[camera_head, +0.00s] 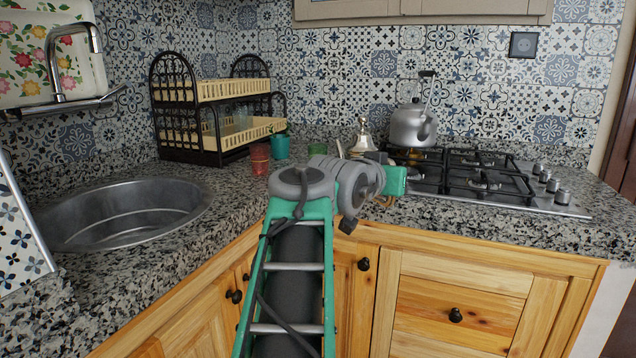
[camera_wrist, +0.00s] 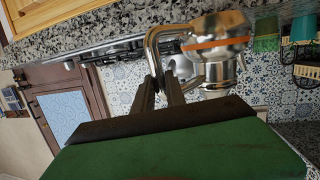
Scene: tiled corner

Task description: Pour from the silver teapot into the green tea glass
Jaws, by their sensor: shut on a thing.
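The silver teapot (camera_head: 362,137) shows in the head view just behind my wrist, its pointed lid up and its lower part hidden by my arm. In the wrist view, which is upside down, the teapot (camera_wrist: 217,68) is close, with an orange band on its body. My gripper (camera_wrist: 160,82) is shut on the teapot's bent metal handle. Whether the teapot touches the counter I cannot tell. The green tea glass (camera_head: 317,149) stands on the counter left of the teapot, apart from it. It also shows in the wrist view (camera_wrist: 267,36).
A teal pot (camera_head: 280,146) and a red pot (camera_head: 260,158) stand left of the glass, before a dark rack (camera_head: 188,142). A kettle (camera_head: 410,127) sits on the gas stove (camera_head: 560,207) to the right. A sink (camera_head: 130,212) is at the left.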

